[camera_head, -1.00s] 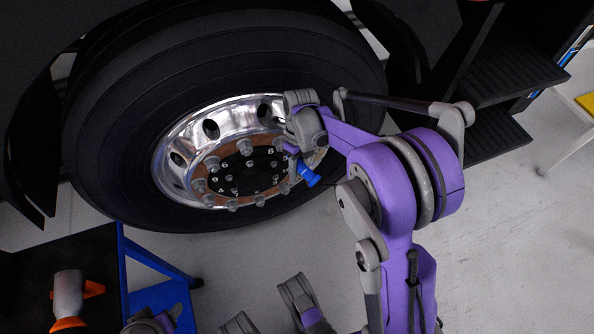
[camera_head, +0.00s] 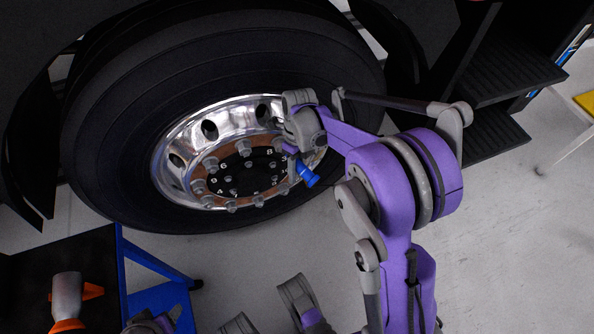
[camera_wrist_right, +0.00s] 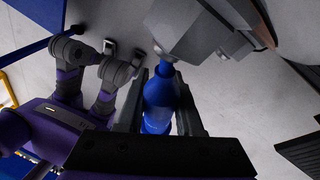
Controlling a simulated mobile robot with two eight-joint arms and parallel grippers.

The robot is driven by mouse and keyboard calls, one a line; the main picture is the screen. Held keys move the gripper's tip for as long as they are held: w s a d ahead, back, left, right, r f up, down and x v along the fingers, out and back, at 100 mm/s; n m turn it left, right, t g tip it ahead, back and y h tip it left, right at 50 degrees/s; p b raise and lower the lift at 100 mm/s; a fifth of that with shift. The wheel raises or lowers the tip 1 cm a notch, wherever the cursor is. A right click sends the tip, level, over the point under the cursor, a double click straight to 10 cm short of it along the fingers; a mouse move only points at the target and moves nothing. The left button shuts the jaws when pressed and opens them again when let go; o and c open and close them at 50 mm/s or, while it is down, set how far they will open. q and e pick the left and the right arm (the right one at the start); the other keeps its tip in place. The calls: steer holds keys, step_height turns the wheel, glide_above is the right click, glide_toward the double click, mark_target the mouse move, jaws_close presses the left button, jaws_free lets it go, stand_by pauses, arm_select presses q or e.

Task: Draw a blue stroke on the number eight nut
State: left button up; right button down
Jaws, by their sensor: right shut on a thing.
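The wheel hub (camera_head: 245,175) carries a ring of grey nuts with small white numbers. A mark like an eight shows at the hub's upper right, with a nut (camera_head: 276,145) near it, but the digit is too small to be sure. My right gripper (camera_head: 303,155) is in front of the hub's right side and hides part of the rim. It is shut on a blue marker (camera_head: 307,173). In the right wrist view the blue marker (camera_wrist_right: 158,100) sits between the dark fingers, its narrow end at a grey metal part. I cannot see its tip touching a nut. My left gripper is not clearly visible.
The large black tyre (camera_head: 110,150) surrounds the polished rim. A dark table (camera_head: 50,260) with a blue frame stands at lower left, bearing a grey and orange tool (camera_head: 67,295). Black steps (camera_head: 510,75) are at upper right. The grey floor at right is open.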

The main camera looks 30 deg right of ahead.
steer(key=shift+a, duration=0.2)
stand_by(0.5)
steer(key=shift+s+a, duration=0.25)
steer(key=shift+s, duration=0.7)
steer(key=shift+s+a, duration=0.2)
steer(key=shift+s, duration=0.8)
steer(key=shift+s+a, duration=0.25)
steer(key=shift+s, duration=0.7)
steer(key=shift+s, duration=0.1)
